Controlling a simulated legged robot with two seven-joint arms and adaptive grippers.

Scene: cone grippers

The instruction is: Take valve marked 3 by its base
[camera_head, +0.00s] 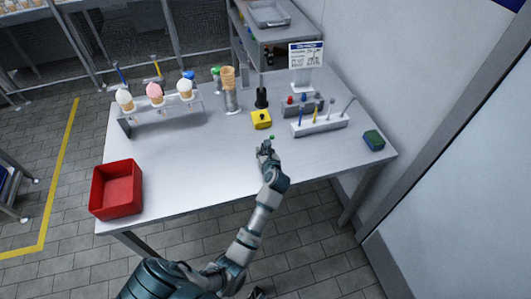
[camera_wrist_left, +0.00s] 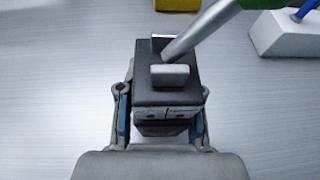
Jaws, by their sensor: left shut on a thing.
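My left gripper (camera_head: 267,150) reaches over the front middle of the table. In the left wrist view its fingers (camera_wrist_left: 163,115) are shut on the dark box-shaped base of a valve (camera_wrist_left: 150,92). A slanted metal lever rises from the base toward the upper right and ends in a green part (camera_wrist_left: 252,4). The green tip (camera_head: 272,138) also shows in the head view just beyond the gripper. The label on the base is too small to read, so I cannot tell whether it is marked 3. My right gripper is not in view.
A yellow block (camera_head: 261,123) stands just beyond the gripper, with a white tool holder (camera_head: 320,127) to its right. A red bin (camera_head: 118,200) sits front left.

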